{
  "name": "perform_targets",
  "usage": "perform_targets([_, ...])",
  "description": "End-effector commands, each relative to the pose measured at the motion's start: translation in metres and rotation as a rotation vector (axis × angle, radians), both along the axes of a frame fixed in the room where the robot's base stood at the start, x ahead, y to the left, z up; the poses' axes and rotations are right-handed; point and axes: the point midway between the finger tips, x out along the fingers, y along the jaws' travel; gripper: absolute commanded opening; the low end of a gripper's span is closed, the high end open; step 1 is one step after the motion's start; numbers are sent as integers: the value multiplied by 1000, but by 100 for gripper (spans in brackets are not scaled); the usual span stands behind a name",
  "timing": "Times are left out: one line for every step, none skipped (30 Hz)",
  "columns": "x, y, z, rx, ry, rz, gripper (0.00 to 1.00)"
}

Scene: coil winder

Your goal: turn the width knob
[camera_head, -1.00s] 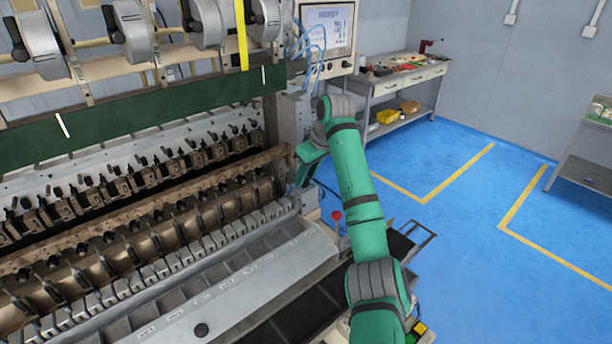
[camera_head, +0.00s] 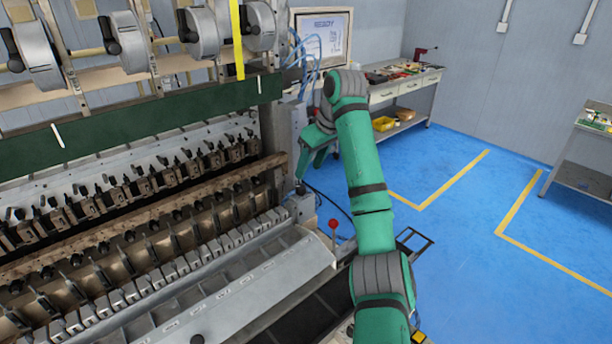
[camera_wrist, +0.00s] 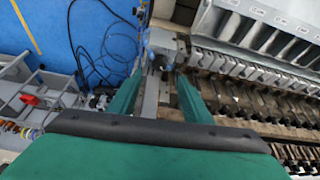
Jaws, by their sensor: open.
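The coil winder (camera_head: 265,262) fills the left of the head view, with rows of clamps and black knobs. I cannot tell for sure which part is the width knob. My gripper (camera_head: 309,172) is at the right end of the machine, fingers pointing down beside the grey end column (camera_head: 287,130). In the wrist view my gripper (camera_wrist: 160,68) is open, its two green fingers spread apart. A grey bar (camera_wrist: 150,98) and the machine's end block (camera_wrist: 165,42) with small dark and blue parts show between and beyond the fingers. Nothing is seen held.
A red ball-topped lever (camera_head: 333,224) stands below my gripper at the machine's corner. A screen panel (camera_head: 325,38) with blue cables is behind my arm. A workbench (camera_head: 408,88) stands at the back. Blue floor (camera_head: 450,240) to the right is clear.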

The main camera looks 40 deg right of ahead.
Motion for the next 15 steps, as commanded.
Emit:
perform_targets([-3, -2, 8, -4, -1, -3, 45])
perform_targets([-4, -3, 10, -4, -1, -3, 45])
perform_targets([-6, -3, 13, -3, 0, -2, 45])
perform_targets([-7, -3, 15, -3, -1, -2, 45])
perform_targets([-7, -3, 17, -3, -1, -2, 45])
perform_targets([-8, -3, 19, -3, 1, -2, 45])
perform_targets([-8, -2, 20, -3, 1, -2, 45])
perform_targets([-8, -2, 20, -2, 1, -1, 45])
perform_targets([-9, -2, 20, -1, 1, -1, 45])
perform_targets([-9, -2, 20, -1, 1, -1, 45])
perform_targets([-9, -2, 20, -1, 1, -1, 45])
perform_targets([-9, -2, 20, -1, 1, -1, 45])
perform_targets([-9, -2, 20, -1, 1, -1, 45])
perform_targets([-9, -2, 20, -1, 1, -1, 45])
perform_targets([-9, -2, 20, -1, 1, -1, 45])
